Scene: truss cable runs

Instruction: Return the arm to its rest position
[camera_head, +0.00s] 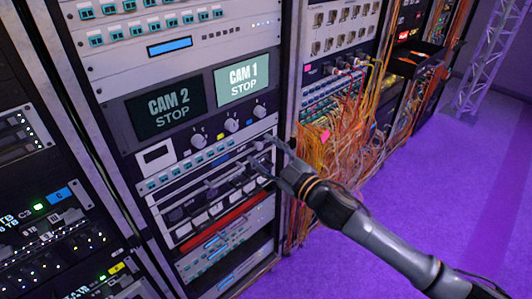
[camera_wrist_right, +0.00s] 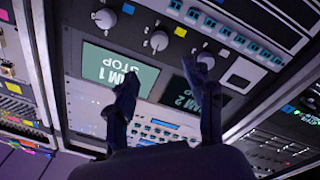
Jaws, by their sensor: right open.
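My right arm (camera_head: 385,243) reaches in from the lower right. Its gripper (camera_head: 262,153) is open and empty in front of the rack, below and to the right of the knobs. In the wrist view the gripper's two dark fingers (camera_wrist_right: 166,78) stand apart with nothing between them. Whether a fingertip touches the panel I cannot tell. The rack's CAM 1 screen (camera_head: 242,80) is lit bright and its CAM 2 screen (camera_head: 165,107) is dark; both read STOP. These screens appear upside down in the wrist view. My left gripper is out of view.
Knobs (camera_head: 231,125) and lever-like parts (camera_head: 215,195) lie close to my right gripper. Tangled orange cables (camera_head: 345,135) hang from the rack to the right. The purple floor (camera_head: 420,190) is open in front. A truss (camera_head: 490,60) stands at the back right.

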